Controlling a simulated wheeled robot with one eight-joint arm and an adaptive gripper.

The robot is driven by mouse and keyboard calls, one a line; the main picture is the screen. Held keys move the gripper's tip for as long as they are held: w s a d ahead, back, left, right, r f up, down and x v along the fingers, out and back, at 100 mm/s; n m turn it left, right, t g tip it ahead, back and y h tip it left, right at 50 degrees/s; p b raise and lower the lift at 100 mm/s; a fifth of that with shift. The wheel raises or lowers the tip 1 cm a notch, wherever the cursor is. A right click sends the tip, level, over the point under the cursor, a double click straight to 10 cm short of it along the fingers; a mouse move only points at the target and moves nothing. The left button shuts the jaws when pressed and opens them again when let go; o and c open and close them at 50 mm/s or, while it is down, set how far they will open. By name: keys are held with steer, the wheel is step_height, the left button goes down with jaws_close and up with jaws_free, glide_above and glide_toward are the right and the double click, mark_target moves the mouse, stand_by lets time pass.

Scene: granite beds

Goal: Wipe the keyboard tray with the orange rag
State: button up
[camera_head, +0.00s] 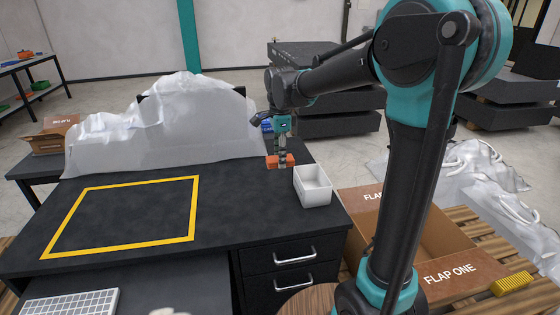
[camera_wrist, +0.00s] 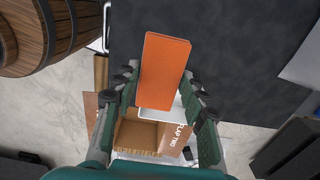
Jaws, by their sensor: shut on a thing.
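The orange rag shows as a flat block-like piece (camera_head: 287,160) in the head view, and it fills the middle of the wrist view (camera_wrist: 163,68). My gripper (camera_head: 281,152) is shut on it, with one finger on each side. It holds the rag above the right end of the dark desk top, beside the white bin. The keyboard tray (camera_head: 175,285) is the dark lower surface at the front left of the desk. A light keyboard (camera_head: 70,303) lies on its left part. The tray's near part is cut off by the picture edge.
A white open bin (camera_head: 313,187) stands at the desk's right end. A yellow taped rectangle (camera_head: 120,246) marks the bare desk top (camera_head: 235,205). White sheeting (camera_head: 165,130) covers something at the back. Drawers (camera_head: 290,260) are below right. An open cardboard box (camera_head: 455,272) stands right of the desk.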

steer(key=o, duration=0.3)
steer(key=c, duration=0.4)
steer(key=shift+f, duration=6.5)
steer(key=o, duration=1.1)
steer(key=shift+f, duration=0.25)
steer(key=shift+f, duration=0.35)
